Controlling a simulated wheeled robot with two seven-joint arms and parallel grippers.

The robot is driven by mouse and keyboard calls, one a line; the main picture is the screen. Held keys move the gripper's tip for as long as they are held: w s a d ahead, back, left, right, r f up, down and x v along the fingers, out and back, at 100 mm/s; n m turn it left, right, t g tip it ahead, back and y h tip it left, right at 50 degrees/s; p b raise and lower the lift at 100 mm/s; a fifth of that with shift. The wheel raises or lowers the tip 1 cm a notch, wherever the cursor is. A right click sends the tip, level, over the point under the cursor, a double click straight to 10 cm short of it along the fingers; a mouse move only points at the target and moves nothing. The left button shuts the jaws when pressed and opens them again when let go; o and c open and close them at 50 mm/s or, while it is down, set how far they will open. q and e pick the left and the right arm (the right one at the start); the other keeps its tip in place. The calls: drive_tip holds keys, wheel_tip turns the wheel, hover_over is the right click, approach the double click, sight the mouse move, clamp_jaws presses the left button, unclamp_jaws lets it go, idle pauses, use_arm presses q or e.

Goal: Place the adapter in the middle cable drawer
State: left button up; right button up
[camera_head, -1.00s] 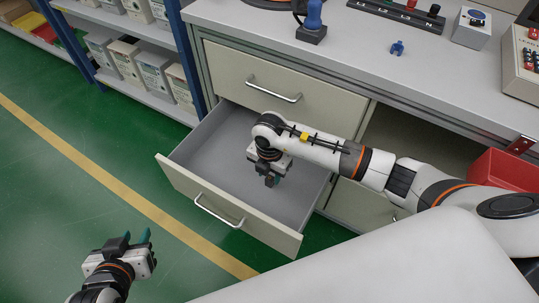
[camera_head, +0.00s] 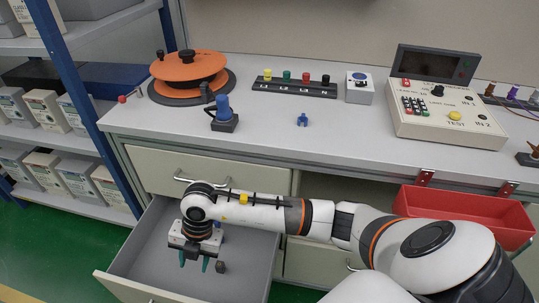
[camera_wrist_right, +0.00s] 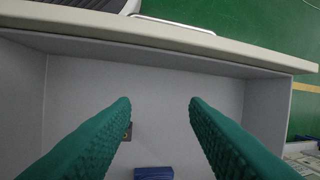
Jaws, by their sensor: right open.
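The open drawer (camera_head: 150,262) is pulled out below a shut one, under the bench's left part. My right gripper (camera_head: 193,262) points down into it; the wrist view shows its two green fingers (camera_wrist_right: 160,105) wide apart with nothing between the tips. A small dark block (camera_head: 220,267) is just right of the fingers in the head view; in the wrist view a small dark piece (camera_wrist_right: 128,132) shows partly behind the left finger. A blue ridged piece (camera_wrist_right: 154,173) shows at the wrist view's bottom edge. I cannot tell which is the adapter. My left gripper is out of view.
Above, a shut drawer (camera_head: 160,170) has a bar handle. The bench top holds an orange reel (camera_head: 188,68), a blue-handled tool (camera_head: 223,108), a small blue part (camera_head: 302,120) and a tester (camera_head: 445,110). A red bin (camera_head: 465,208) hangs at the right front.

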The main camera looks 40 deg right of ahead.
drive_tip(key=s+a+r+n+y, duration=0.1)
drive_tip(key=s+a+r+y, duration=0.1)
drive_tip(key=a+r+y, duration=0.3)
drive_tip(key=s+a+r+y, duration=0.1)
drive_tip(key=a+r+y, duration=0.15)
drive_tip(key=a, duration=0.45)
wheel_tip(320, 180, up, 14)
drive_tip(key=w+m+t+y, duration=0.2)
drive_tip(key=m+t+y, duration=0.5)
drive_tip(key=t, duration=0.4)
drive_tip(key=w+d+m+t+h, duration=0.4)
drive_tip(key=d+m+t+h, duration=0.5)
drive_tip(key=d+m, duration=0.15)
drive_tip(key=s+d+f+m+g+h, duration=0.2)
drive_tip(key=d+f+m+g+h, duration=0.1)
drive_tip(key=d+f+m+h, duration=0.55)
drive_tip(key=s+d+f+g, duration=0.1)
drive_tip(key=s+f+g, duration=0.5)
drive_tip(key=s, duration=0.4)
drive_tip(key=s+d+f+g, duration=0.2)
drive_tip(key=s+f+g, duration=0.5)
drive_tip(key=s, duration=0.3)
drive_tip(key=shift+f, duration=0.65)
